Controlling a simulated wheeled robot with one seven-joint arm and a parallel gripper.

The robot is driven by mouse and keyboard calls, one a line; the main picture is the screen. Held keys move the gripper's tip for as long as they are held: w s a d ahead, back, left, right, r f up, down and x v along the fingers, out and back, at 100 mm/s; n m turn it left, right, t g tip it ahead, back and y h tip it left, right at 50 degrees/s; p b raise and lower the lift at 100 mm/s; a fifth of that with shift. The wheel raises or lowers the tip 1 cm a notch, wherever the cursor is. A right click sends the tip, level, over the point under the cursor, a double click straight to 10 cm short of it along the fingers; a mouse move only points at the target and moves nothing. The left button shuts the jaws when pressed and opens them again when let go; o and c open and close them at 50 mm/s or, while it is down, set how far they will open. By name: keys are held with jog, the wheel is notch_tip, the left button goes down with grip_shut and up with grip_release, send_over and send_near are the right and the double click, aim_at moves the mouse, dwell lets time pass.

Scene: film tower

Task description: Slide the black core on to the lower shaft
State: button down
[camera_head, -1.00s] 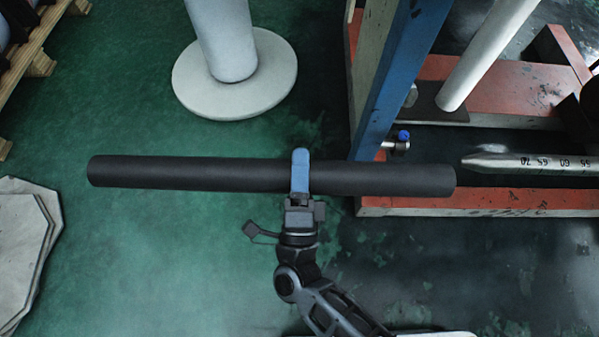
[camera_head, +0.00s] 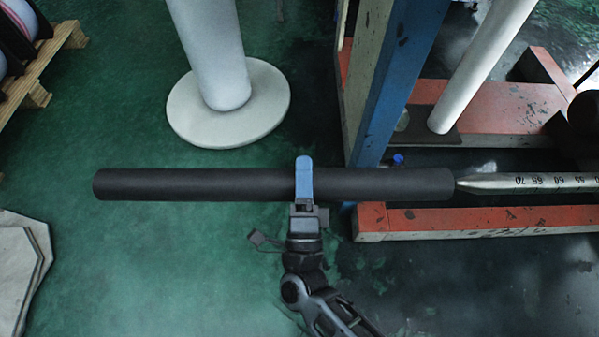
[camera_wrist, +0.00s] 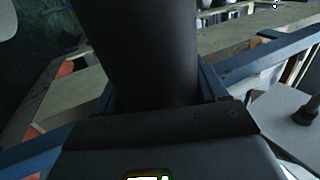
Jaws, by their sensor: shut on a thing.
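The black core (camera_head: 220,184) is a long dark tube lying nearly level across the head view. My gripper (camera_head: 303,178) is shut around it a little right of its middle, with a blue finger over the top. In the wrist view the core (camera_wrist: 150,50) fills the space between the fingers. The lower shaft (camera_head: 500,183) is a metal rod with a pointed tip and printed numbers, at the right. The core's right end is right at the shaft's tip, roughly in line with it. Whether the tip is inside the core's end I cannot tell.
A blue upright post (camera_head: 392,85) stands just behind the core's right part. A red base frame (camera_head: 480,220) runs below the shaft. A white roll on a round base (camera_head: 190,125) stands behind. A wooden pallet (camera_head: 55,65) is at far left.

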aim_at(356, 175)
jog(key=shift+s+d+b, duration=0.2)
jog(key=shift+d+b, duration=0.15)
jog(key=shift+d, duration=4.6)
jog(key=d+b, duration=0.1)
jog(key=d, duration=0.4)
jog(key=d+b, duration=0.2)
jog(key=d, duration=0.4)
jog(key=d+b, duration=0.2)
jog(key=d, duration=0.3)
jog(key=shift+s+d+f, duration=0.15)
jog(key=shift+s+d, duration=0.15)
jog(key=shift+d+b, duration=0.35)
jog(key=shift+d, duration=0.35)
